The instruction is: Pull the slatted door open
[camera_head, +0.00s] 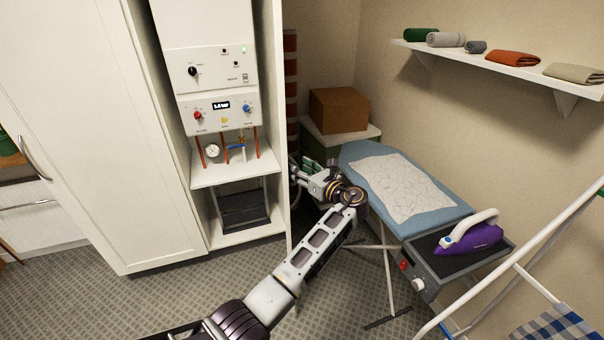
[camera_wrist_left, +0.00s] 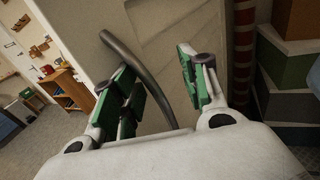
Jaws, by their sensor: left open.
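The tall white cabinet has a right door (camera_head: 277,110) that stands out from it, seen nearly edge-on in the head view. In the left wrist view its face (camera_wrist_left: 165,22) shows faint slanted lines, perhaps the slats. A dark curved bar handle (camera_wrist_left: 131,62) is fixed to that face. My left gripper (camera_head: 309,173) is beside this door, on its outer side. In the wrist view its green-padded fingers (camera_wrist_left: 157,72) are spread, and the handle runs between them, nearer the left finger. I cannot tell whether they touch. The right gripper is out of view.
A wide white left door (camera_head: 90,130) stands open with its own handle (camera_head: 36,158). A boiler (camera_head: 219,95) fills the cabinet. An ironing board (camera_head: 440,208) with an iron (camera_head: 473,235) stands close right of my arm, and a drying rack (camera_head: 525,270) at far right. Carpet is clear front left.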

